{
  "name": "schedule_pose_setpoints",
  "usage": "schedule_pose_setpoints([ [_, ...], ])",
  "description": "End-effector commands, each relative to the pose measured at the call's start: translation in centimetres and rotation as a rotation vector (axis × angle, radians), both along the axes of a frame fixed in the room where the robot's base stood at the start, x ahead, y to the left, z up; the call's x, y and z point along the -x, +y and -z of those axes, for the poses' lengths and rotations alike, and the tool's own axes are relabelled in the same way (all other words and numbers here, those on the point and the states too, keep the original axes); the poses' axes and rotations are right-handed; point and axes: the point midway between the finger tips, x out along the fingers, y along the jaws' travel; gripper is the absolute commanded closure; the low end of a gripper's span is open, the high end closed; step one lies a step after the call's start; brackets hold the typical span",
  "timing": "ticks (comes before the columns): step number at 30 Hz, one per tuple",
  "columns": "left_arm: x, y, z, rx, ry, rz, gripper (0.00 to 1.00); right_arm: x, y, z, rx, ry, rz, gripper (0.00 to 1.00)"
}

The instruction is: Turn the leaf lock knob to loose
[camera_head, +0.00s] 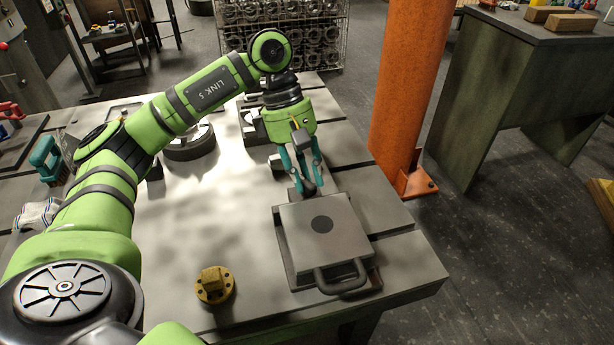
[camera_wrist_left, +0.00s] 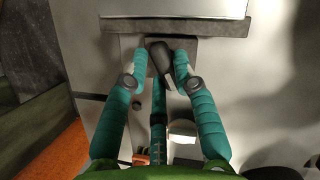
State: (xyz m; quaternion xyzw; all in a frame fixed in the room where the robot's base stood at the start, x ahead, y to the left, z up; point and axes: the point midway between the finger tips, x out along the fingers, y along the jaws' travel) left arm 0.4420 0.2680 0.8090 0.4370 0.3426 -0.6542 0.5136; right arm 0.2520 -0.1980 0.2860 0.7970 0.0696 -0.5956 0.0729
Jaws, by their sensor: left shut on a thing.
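A grey hinged leaf (camera_head: 325,235) with a dark round spot and a loop handle (camera_head: 343,277) lies flat near the table's right front corner. A small dark knob (camera_head: 308,187) stands at the leaf's far edge; I take it to be the leaf lock knob. My left gripper (camera_head: 305,183) points down at it, its teal fingers shut on it. In the left wrist view the dark knob (camera_wrist_left: 161,58) sits between the fingertips (camera_wrist_left: 160,72), and its base is partly hidden. I cannot read the knob's setting. My right gripper is not in view.
A brass flanged piece (camera_head: 214,286) stands on the table (camera_head: 180,255) left of the leaf. A round metal casting (camera_head: 189,146) and a teal-handled brush (camera_head: 47,158) lie farther back. An orange post (camera_head: 408,90) rises beyond the right edge. The table's middle is mostly clear.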

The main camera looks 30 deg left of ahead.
Motion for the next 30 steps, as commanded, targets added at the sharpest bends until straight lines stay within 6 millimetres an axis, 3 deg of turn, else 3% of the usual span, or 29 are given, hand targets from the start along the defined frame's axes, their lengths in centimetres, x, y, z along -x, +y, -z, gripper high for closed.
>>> schedule_pose_setpoints([
  [17,0.3,0.3,0.2,-0.001,-0.002,-0.544,1.0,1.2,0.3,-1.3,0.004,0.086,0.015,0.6],
  [30,0.5,0.4,0.1,-0.001,0.0,-0.863,1.0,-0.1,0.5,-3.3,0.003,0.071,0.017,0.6],
])
